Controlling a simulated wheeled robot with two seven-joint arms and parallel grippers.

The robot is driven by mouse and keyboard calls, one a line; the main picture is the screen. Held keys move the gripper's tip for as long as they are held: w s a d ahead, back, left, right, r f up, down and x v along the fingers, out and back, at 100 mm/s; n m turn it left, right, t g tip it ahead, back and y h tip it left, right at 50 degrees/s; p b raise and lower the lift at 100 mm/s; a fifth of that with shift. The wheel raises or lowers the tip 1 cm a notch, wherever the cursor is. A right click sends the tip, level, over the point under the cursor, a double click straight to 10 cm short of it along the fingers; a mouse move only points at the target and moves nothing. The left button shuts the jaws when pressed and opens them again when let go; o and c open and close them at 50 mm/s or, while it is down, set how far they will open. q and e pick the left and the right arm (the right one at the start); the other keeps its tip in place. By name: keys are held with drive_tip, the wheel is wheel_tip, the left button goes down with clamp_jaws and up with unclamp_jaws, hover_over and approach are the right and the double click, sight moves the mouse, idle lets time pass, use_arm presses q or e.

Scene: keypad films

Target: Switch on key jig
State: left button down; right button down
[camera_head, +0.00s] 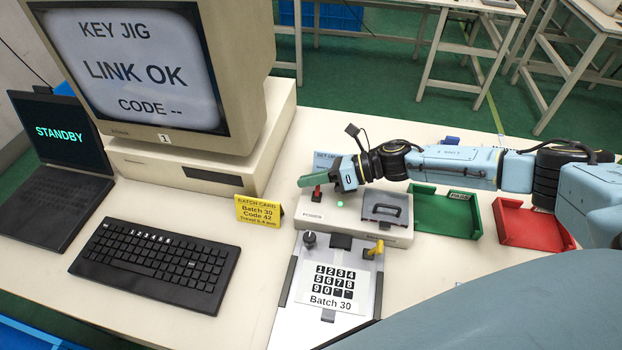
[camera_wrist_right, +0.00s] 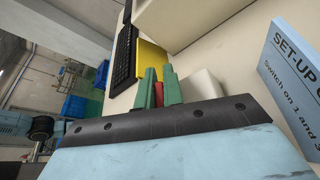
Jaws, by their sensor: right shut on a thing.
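The key jig (camera_head: 352,228) is a pale box on the table, with a POWER label, a dark handle on top and a small lit green lamp (camera_head: 340,204). A red power switch (camera_head: 317,194) stands at its left end. My right gripper (camera_head: 312,182) is at that switch, its green fingers shut on it. In the right wrist view the red switch (camera_wrist_right: 159,94) shows between the two green fingers (camera_wrist_right: 159,72). The fingers hide part of it in the head view. The monitor (camera_head: 150,70) reads KEY JIG, LINK OK, CODE --. My left gripper is out of view.
A keypad plate (camera_head: 302,285) marked Batch 30 lies in front of the jig. A yellow batch card (camera_head: 259,212), a black keyboard (camera_head: 155,262) and a STANDBY laptop (camera_head: 50,185) are to the left. Green (camera_head: 425,213) and red (camera_head: 535,232) trays are to the right.

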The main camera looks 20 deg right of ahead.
drive_tip(key=c, duration=1.5)
unclamp_jaws()
drive_tip(key=v, duration=1.3)
drive_tip(key=shift+s+d, duration=0.1)
drive_tip(key=shift+d, duration=0.1)
drive_tip(key=shift+r, duration=0.1)
